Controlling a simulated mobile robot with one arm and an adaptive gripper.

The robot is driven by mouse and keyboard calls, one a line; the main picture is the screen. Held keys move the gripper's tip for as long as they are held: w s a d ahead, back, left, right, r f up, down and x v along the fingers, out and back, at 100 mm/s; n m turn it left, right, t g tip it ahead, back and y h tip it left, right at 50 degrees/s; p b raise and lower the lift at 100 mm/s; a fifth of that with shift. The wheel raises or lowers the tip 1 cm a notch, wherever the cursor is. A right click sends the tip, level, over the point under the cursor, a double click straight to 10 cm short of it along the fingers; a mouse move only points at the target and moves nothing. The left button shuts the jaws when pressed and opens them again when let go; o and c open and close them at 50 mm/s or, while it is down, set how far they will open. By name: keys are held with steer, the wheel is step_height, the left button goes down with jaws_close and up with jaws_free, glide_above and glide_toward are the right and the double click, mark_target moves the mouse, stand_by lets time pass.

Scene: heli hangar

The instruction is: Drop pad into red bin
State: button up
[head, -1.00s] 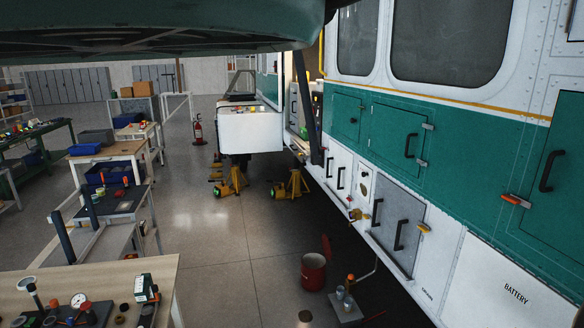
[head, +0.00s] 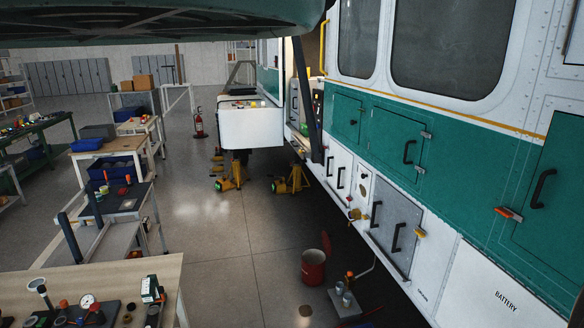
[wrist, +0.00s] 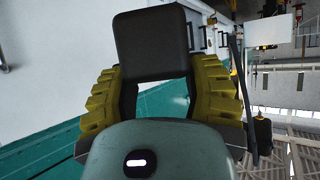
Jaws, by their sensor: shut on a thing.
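In the wrist view my gripper (wrist: 155,95) has its yellow ridged fingers closed on a dark rectangular pad (wrist: 152,42), which sticks out beyond the fingertips. The view is turned on its side, with the helicopter's white and green flank behind. In the head view the red bin (head: 313,267) stands on the floor beside the helicopter, right of centre, with its red lid (head: 326,243) tilted up at its back right. My gripper and the pad are not in the head view.
A small grey stand (head: 345,298) with fittings is right of the bin. A workbench (head: 150,268) with gauges and small parts is at the lower left. Yellow jacks (head: 290,180) stand farther back. The helicopter wall lines the right. Open floor lies left of the bin.

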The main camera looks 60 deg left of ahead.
steer(key=s+r+n+y+p, duration=0.1)
steer(key=s+p, duration=0.3)
steer(key=s, duration=0.7)
steer(key=s+d+r+n+g+y+p, duration=0.1)
steer(key=s+p, duration=0.4)
steer(key=s, duration=0.5)
steer(key=shift+s+r+g, duration=0.3)
steer(key=shift+s+r, duration=0.05)
steer(key=shift+r, duration=0.45)
steer(key=shift+w+d, duration=0.1)
steer(key=shift+w, duration=0.05)
